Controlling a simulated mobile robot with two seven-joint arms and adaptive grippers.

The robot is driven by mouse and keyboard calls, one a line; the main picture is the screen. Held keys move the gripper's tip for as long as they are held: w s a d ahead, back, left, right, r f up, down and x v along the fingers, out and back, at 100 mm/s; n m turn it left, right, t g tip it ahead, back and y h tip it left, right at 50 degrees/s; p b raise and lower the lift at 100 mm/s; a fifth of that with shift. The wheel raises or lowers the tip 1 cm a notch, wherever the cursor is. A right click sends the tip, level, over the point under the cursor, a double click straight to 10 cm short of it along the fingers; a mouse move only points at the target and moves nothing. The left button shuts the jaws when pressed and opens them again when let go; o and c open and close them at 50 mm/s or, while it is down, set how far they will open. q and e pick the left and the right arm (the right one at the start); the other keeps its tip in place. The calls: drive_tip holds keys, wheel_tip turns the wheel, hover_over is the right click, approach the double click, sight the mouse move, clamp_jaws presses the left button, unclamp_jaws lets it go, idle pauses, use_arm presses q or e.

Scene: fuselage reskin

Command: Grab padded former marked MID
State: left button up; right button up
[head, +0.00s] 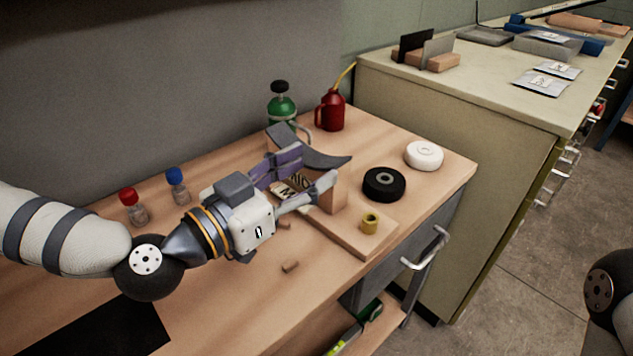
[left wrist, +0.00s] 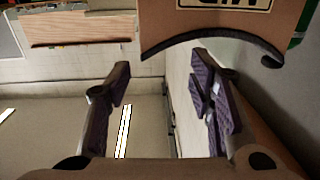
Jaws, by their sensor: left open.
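The padded former is a wooden block (head: 336,193) with a dark curved pad (head: 325,159) on top. It stands on a wooden board (head: 352,232) on the workbench. Its label (head: 291,187) is partly hidden by my gripper; I can make out an M. My left gripper (head: 303,177) is open at the former, its purple-padded fingers overlapping it in the head view. In the left wrist view the former (left wrist: 190,20) and its black curved edge fill the top, with the label cut off. The open fingers (left wrist: 165,92) show nothing held between them.
A cabinet (head: 480,110) stands at right. The bench's front left has free room.

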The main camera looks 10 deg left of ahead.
sight(327, 164)
use_arm(q)
drive_tip(key=x, duration=0.6)
drive_tip(key=shift+d+f, duration=0.2)
drive_tip(key=shift+d, duration=0.1)
drive_tip(key=shift+r, duration=0.1)
clamp_jaws()
